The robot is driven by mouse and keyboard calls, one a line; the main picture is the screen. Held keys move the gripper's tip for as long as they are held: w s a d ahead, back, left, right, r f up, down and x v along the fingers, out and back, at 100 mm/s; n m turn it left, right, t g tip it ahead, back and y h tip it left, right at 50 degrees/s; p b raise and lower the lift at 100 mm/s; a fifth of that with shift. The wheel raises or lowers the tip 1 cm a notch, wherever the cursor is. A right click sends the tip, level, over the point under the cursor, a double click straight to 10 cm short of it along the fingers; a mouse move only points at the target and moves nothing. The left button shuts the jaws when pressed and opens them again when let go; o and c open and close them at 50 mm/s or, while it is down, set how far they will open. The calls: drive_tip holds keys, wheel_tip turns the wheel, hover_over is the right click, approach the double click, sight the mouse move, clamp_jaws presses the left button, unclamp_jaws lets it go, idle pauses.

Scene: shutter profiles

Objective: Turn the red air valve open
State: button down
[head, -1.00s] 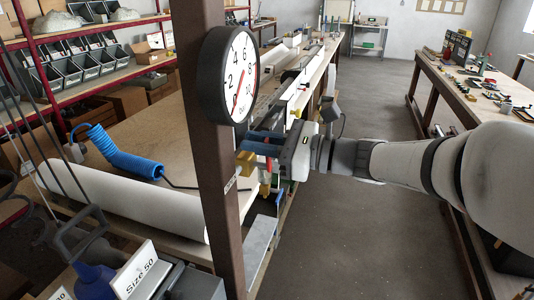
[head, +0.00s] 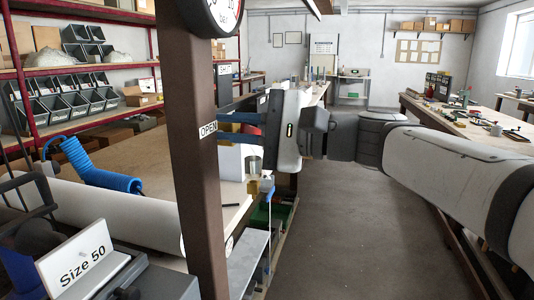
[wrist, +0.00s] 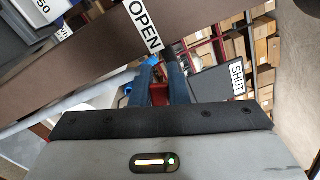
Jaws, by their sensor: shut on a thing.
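The red valve handle (wrist: 159,94) shows between the blue fingers of my gripper (wrist: 159,80) in the wrist view, and the fingers are shut on it. In the head view my gripper (head: 228,127) reaches left to the brown post, where the fingers hide most of the handle. An "OPEN" label (wrist: 145,31) is on the post just beyond the fingertips; it also shows in the head view (head: 208,130). A "SHUT" label (wrist: 238,80) stands to the right of the fingers. The valve body is hidden.
The brown post (head: 190,90) stands upright close in front of me, with a pressure gauge (head: 213,14) at its top, cut off by the frame. A blue coiled hose (head: 100,170) and a white roll (head: 110,212) lie on the bench behind. The floor to the right is clear.

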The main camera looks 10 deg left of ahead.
drive_tip(key=f+n+b, duration=0.1)
drive_tip(key=n+b, duration=0.1)
drive_tip(key=b, duration=0.1)
drive_tip(key=f+n+b, duration=0.1)
drive_tip(key=n+b, duration=0.1)
drive_tip(key=b, duration=0.1)
drive_tip(key=shift+s+f, duration=0.2)
drive_tip(key=shift+s, duration=0.1)
drive_tip(key=shift+b, duration=0.3)
drive_tip(key=c, duration=1.4)
unclamp_jaws()
drive_tip(key=shift+a, duration=0.15)
drive_tip(key=d, duration=0.7)
drive_tip(key=shift+s+d+p, duration=0.3)
drive_tip(key=shift+d+p, duration=0.05)
drive_tip(key=shift+p, duration=0.05)
